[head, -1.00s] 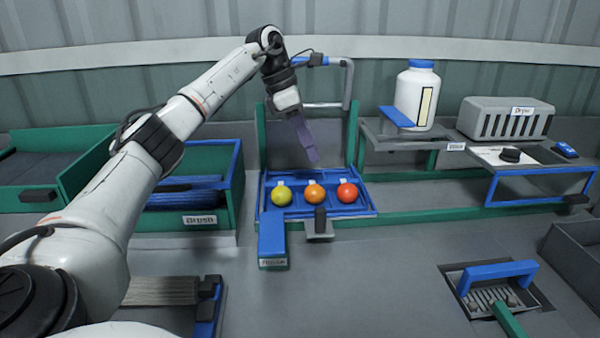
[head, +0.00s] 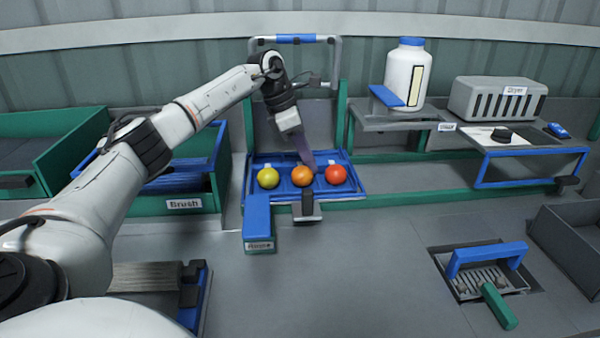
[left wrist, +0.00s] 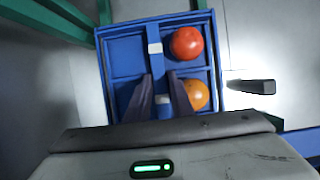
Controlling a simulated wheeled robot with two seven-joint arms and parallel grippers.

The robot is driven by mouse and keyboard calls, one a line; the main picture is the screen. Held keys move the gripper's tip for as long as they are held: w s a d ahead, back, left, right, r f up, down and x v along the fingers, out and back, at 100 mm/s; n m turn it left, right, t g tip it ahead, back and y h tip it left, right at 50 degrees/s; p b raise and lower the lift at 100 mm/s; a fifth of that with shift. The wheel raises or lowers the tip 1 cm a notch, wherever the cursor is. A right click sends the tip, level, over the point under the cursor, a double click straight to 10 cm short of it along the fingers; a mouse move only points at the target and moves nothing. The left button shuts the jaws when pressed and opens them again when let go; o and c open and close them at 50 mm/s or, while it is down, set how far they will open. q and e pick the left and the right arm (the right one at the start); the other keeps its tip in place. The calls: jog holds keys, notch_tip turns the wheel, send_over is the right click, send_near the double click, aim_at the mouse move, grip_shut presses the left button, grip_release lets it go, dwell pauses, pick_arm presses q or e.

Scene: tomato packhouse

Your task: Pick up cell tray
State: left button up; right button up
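The blue cell tray (head: 284,192) sits in a green-framed stand at the middle back. Yellow (head: 268,178), orange (head: 302,176) and red (head: 336,174) tomatoes lie along its front row. My left gripper (head: 306,160) reaches down over the tray, its purple fingers just behind the orange tomato. In the left wrist view, the fingers (left wrist: 161,76) are apart, one on each side of the tray's middle divider (left wrist: 159,72). A gap shows between them; contact with the divider cannot be told. The red and orange tomatoes show to the right there. My right gripper is not in view.
A grey frame with a blue grip (head: 295,39) rises behind the tray. A blue block (head: 257,218) and a dark-knobbed lever (head: 307,206) stand in front. A brush bin (head: 187,204) is left; a white bottle (head: 407,75) and dryer (head: 497,98) are right.

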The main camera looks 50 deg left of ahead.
pick_arm(q)
jog(key=shift+f, duration=0.1)
dwell(0.5)
grip_shut()
